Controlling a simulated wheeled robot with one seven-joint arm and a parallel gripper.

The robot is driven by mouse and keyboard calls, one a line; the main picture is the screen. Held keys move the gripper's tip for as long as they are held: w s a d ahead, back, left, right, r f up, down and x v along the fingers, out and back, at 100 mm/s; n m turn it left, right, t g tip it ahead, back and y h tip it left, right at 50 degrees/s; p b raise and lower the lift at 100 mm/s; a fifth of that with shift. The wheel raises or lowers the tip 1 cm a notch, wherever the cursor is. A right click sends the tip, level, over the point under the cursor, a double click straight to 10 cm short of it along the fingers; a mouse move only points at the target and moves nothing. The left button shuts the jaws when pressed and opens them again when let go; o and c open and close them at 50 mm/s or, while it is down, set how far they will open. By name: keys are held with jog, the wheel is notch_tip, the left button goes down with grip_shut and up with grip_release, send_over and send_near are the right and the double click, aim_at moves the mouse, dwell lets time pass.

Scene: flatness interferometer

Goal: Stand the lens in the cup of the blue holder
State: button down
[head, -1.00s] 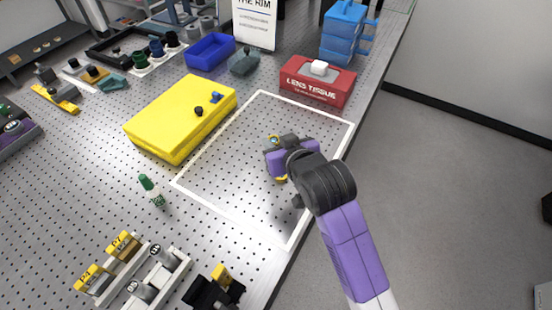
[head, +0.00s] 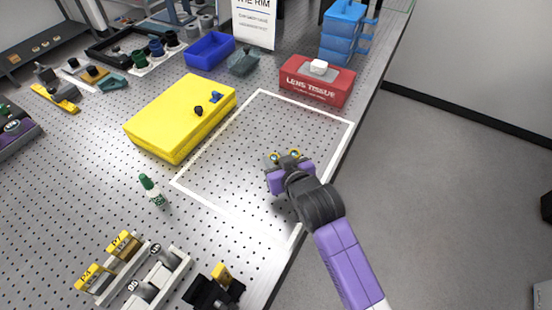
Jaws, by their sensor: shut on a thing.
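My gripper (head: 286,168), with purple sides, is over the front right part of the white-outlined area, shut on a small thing. I take this to be the lens, but the gripper and wrist mostly hide it. Two small gold-and-teal round spots show at the finger ends; I cannot tell whether they belong to the fingers or the lens. A small blue piece (head: 216,97), which looks like the blue holder, is on top of the yellow box, well to the left of and beyond my gripper. Its cup is too small to make out.
The yellow box (head: 165,125) stands left of the white outline, with a small black knob (head: 198,111) on top. A red lens tissue box (head: 317,84) is behind. The perforated bench inside the outline is largely clear.

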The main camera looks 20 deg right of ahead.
jog(key=c, duration=1.1)
grip_release()
jog(key=shift+f, duration=0.1)
jog(key=v, duration=1.2)
jog(key=shift+b, duration=0.35)
